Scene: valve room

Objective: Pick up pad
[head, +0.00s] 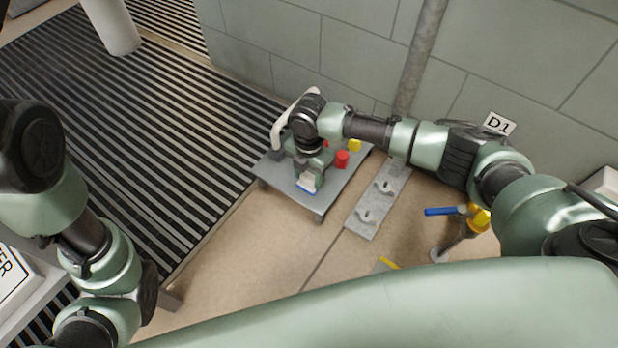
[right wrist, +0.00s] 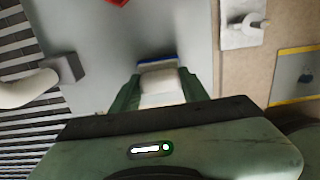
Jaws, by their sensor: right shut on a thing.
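The pad (head: 308,187), white with a blue edge, is at the grey low platform in the head view. It also shows in the right wrist view (right wrist: 158,76), between the green fingers of my right gripper (right wrist: 161,90). In the head view my right gripper (head: 309,178) points down over the platform and is shut on the pad. I cannot tell whether the pad touches the platform top. My left arm shows at the left of the head view, but its gripper is out of view.
The grey platform (head: 325,201) has a white curved handle (head: 283,128) and holds a red cylinder (head: 342,160) and a yellow one (head: 355,146). To its right are a metal plate with brackets (head: 365,224) and a blue valve lever (head: 440,211). Floor grating (head: 120,120) lies left.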

